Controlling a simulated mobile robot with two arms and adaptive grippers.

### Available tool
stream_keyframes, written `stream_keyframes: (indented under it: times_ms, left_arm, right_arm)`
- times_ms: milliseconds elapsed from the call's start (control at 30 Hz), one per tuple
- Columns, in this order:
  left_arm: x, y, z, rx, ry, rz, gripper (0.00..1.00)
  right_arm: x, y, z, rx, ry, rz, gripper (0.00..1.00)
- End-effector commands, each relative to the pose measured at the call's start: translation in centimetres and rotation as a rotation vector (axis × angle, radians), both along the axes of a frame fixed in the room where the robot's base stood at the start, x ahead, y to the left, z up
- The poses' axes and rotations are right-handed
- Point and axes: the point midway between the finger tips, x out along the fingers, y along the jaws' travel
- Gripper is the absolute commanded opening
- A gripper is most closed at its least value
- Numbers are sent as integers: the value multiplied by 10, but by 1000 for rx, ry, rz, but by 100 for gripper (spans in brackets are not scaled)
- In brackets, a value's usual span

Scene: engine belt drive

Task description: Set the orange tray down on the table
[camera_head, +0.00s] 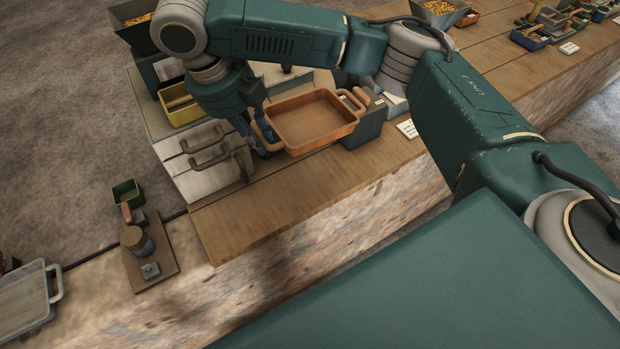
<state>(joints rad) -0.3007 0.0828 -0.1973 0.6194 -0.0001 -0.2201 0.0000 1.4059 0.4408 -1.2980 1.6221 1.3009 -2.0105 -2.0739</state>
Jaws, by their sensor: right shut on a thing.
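The orange tray (309,121) is an empty, shallow rectangle with a handle at each end, near the middle of the head view. My right gripper (261,136) is shut on its left handle, with the arm reaching over from the right. The handle is partly hidden by the fingers. My left gripper is not in view.
A dark block (366,126) is close on the tray's right, beside a white card (407,129). Bare wood lies in front.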

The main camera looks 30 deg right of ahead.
Motion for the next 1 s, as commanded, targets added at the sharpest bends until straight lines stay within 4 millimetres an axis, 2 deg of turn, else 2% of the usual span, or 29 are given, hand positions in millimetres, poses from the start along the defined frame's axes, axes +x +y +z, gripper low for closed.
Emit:
stream_keyframes:
  times_ms: [33,133,233,433,700,800,1000]
  left_arm:
    - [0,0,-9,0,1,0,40]
    - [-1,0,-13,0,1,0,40]
    - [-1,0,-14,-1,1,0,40]
    - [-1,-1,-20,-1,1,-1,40]
    - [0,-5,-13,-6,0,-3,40]
    - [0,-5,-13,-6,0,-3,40]
    - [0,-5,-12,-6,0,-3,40]
  right_arm:
    - [1,1,-3,-21,-6,4,0]
    - [1,1,-4,-47,-4,3,0]
    - [0,0,-16,-52,0,0,0]
    - [-2,1,-68,-50,4,-1,0]
    - [-1,1,-132,-51,0,-2,0]
    - [0,0,-148,-52,-2,-1,0]
    - [0,1,-162,-50,-3,-2,0]
